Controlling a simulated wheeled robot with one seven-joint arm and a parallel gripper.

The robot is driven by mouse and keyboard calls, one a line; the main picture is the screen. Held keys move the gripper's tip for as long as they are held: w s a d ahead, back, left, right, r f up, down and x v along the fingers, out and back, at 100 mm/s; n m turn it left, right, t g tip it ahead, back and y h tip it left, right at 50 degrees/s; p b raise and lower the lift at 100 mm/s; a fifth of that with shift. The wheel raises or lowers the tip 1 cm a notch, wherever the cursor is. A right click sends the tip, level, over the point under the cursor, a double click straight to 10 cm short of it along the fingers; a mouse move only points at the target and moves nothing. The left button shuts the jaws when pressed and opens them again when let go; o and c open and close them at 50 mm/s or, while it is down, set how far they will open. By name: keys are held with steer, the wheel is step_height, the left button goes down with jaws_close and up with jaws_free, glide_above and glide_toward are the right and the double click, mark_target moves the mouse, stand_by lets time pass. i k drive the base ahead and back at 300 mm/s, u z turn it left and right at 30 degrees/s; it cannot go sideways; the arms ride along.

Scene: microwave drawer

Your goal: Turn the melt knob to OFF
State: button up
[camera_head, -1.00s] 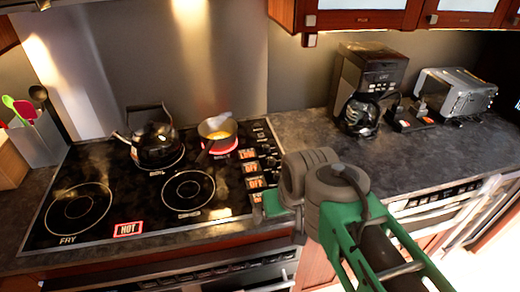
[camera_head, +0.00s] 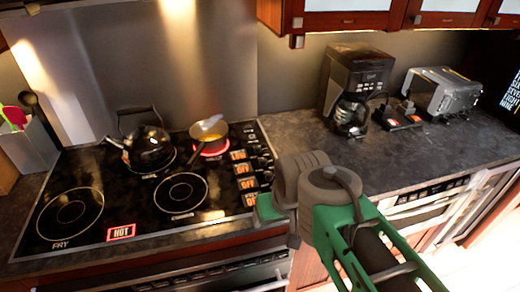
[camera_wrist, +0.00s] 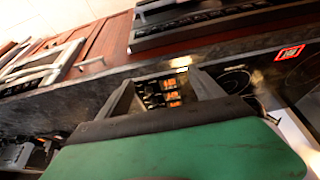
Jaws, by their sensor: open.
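A column of dark knobs (camera_head: 263,163) with orange-lit labels, some reading OFF, runs down the right edge of the black cooktop (camera_head: 125,205). I cannot tell which is the melt knob. A pan (camera_head: 210,133) with yellow contents sits on a red-glowing burner beside the top labels. My gripper (camera_wrist: 165,88) is open and empty in the wrist view. The lit labels (camera_wrist: 174,92) and knobs show between its two dark fingers, some distance beyond them. In the head view my gripper is at the cooktop's front right corner, its fingertips mostly hidden.
A kettle (camera_head: 148,147) stands on the rear left burner. A red HOT sign (camera_head: 120,233) glows at the front edge. The counter (camera_head: 300,140) beside the knobs is clear.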

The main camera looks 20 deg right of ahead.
mark_target(258, 148)
steer(key=k, duration=1.25)
steer(key=z, duration=0.6)
steer(key=i, duration=0.65)
steer(key=z, duration=0.45)
steer(key=i, duration=0.9)
steer(key=u, duration=0.95)
steer(key=i, duration=0.45)
steer(key=u, duration=0.5)
